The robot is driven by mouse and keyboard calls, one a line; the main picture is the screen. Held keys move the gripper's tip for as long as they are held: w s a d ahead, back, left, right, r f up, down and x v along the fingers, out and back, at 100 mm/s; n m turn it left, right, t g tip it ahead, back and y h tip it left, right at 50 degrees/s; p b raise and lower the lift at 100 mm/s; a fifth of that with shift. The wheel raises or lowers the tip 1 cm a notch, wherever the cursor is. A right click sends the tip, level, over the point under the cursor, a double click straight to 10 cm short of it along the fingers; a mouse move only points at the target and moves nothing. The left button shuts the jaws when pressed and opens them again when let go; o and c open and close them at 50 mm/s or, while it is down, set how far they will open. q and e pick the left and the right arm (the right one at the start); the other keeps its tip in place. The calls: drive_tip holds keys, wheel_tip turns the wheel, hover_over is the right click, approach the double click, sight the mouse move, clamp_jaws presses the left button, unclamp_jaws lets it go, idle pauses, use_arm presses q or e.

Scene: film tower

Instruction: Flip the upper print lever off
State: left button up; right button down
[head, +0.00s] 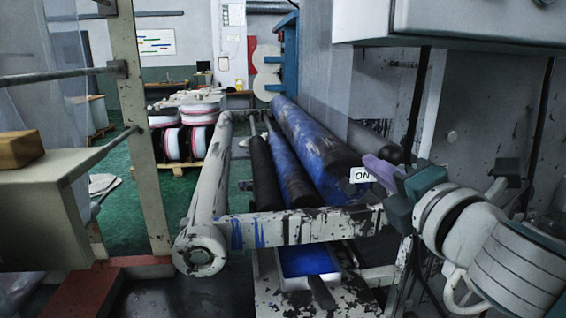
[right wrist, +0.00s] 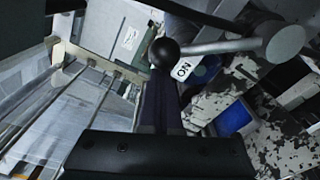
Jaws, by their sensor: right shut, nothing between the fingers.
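The print lever shows in the right wrist view as a grey rod (right wrist: 222,47) with a black ball knob (right wrist: 165,52), running left from a round grey pivot (right wrist: 285,40). A white ON label (right wrist: 182,70) is just below the rod; it also shows in the head view (head: 362,175). My right gripper (head: 377,166) is shut and empty beside the label. In the right wrist view its fingers (right wrist: 158,88) end close to the knob; I cannot tell whether they touch it. I cannot make out the lever in the head view. My left gripper is out of view.
Long blue-stained rollers (head: 313,138) run away behind a pale paint-marked frame bar (head: 290,227). A blue tray (head: 308,262) is below. A pale cabinet (head: 460,22) overhangs at upper right. A beige post (head: 142,120) stands at left, with open green floor (head: 125,205) beyond.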

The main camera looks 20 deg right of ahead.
sight(392, 149)
drive_tip(key=shift+d+r+m, duration=0.25)
drive_tip(key=shift+r+m, duration=0.05)
drive_tip(key=shift+m, duration=0.1)
drive_tip(key=shift+s+r, duration=0.1)
drive_tip(key=shift+s+d+r+m+p, duration=0.2)
drive_tip(key=shift+d+r+m+p, duration=0.7)
drive_tip(key=shift+d+m, duration=0.1)
drive_tip(key=s+d+r+m+p, duration=0.2)
drive_tip(key=d+m, duration=0.7)
drive_tip(key=d, duration=0.1)
drive_tip(key=shift+s+d+m+t+p, duration=0.15)
drive_tip(key=shift+s+m+t+p, duration=0.15)
drive_tip(key=shift+m+t, duration=0.1)
drive_tip(key=shift+w, duration=0.1)
